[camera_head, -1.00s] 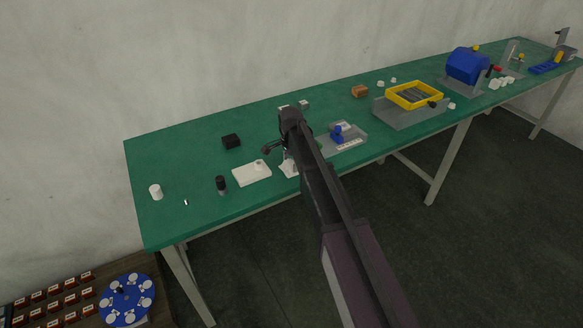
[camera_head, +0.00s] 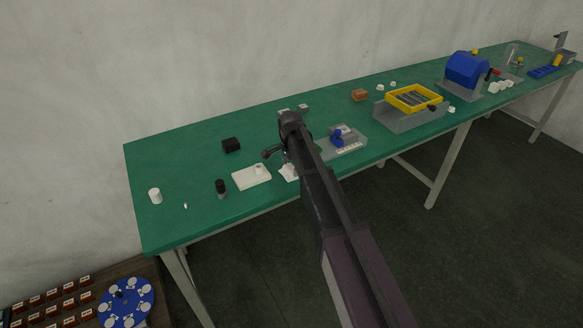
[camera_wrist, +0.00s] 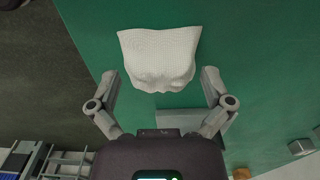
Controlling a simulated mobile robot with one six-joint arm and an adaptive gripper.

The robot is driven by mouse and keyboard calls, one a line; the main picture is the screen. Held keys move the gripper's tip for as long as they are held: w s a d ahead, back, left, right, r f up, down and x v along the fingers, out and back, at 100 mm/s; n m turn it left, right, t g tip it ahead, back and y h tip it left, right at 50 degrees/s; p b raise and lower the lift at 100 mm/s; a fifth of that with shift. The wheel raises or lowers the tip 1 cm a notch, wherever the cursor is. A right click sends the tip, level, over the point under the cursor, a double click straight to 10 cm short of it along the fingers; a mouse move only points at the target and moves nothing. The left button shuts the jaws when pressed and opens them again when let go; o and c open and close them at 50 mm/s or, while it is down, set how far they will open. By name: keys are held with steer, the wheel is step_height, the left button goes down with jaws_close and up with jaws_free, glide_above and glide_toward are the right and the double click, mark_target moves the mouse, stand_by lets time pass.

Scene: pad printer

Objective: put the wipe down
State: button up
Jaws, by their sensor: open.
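The wipe (camera_wrist: 160,55) is a white, textured cloth with a crumpled lower edge. In the wrist view it lies on the green table top (camera_wrist: 240,70), just beyond my fingertips. My gripper (camera_wrist: 158,82) is open, with its two fingers apart on either side of the wipe's near edge and nothing visibly clamped between them. In the head view the wipe (camera_head: 288,172) shows below my gripper (camera_head: 280,154), beside the white tray, partly hidden by my arm.
A black block (camera_head: 231,144) lies behind. The table's front edge is near.

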mark_target(291, 166)
steer(key=shift+r, duration=0.2)
step_height(291, 166, up, 12)
steer(key=p, duration=1.2)
steer(key=shift+f, duration=0.1)
stand_by(0.6)
steer(key=s+d+n, duration=1.1)
steer(key=s+d, duration=1.2)
steer(key=s, duration=0.3)
steer(key=shift+d, duration=0.2)
